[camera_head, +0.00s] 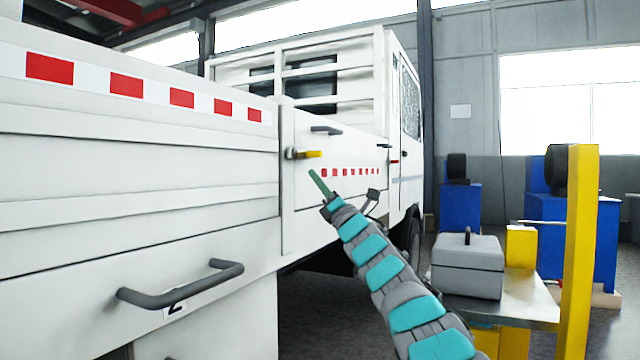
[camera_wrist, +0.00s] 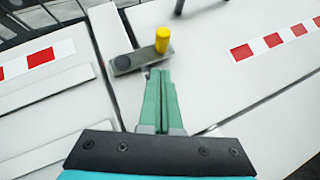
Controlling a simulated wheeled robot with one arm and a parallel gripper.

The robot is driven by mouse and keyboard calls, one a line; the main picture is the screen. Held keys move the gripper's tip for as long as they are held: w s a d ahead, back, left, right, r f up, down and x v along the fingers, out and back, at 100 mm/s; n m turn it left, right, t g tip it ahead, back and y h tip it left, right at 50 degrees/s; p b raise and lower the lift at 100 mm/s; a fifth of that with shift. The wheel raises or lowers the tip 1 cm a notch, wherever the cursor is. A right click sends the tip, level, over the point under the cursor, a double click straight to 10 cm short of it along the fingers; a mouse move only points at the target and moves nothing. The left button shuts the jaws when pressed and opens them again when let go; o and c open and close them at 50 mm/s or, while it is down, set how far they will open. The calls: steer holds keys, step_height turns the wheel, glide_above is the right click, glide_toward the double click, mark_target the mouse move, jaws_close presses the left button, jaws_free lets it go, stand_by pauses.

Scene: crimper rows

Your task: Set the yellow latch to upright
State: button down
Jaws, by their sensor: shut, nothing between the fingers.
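The yellow latch (camera_head: 309,154) is on the white truck side, at the post between two panels. In the head view its yellow part points right, about level, from a grey mount. In the wrist view a grey bar with a round pivot carries a yellow knob (camera_wrist: 162,40); the bar lies nearly sideways, tilted up to the right. My gripper (camera_head: 314,174) is shut and empty, just below the latch in the head view. In the wrist view its green fingertips (camera_wrist: 160,73) are just below the bar; contact cannot be told.
A dark grey handle (camera_head: 326,130) is above right of the latch. A large grey handle (camera_head: 180,284) juts out lower left. A grey box (camera_head: 468,268) sits on a bench at right.

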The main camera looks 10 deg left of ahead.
steer(key=shift+w+d+r+p, duration=0.1)
steer(key=shift+w+r+p, duration=0.15)
steer(key=shift+r, duration=0.3)
steer(key=shift+w+d+r+p, duration=0.1)
steer(key=shift+r+p, duration=0.25)
steer(key=shift+r, duration=0.15)
steer(key=shift+w+d+r+p, duration=0.1)
steer(key=shift+w+r+p, duration=0.25)
steer(key=shift+p, duration=0.1)
steer(key=shift+s+f+n+b, duration=0.15)
steer(key=shift+n+b, duration=0.15)
steer(key=shift+b, duration=0.3)
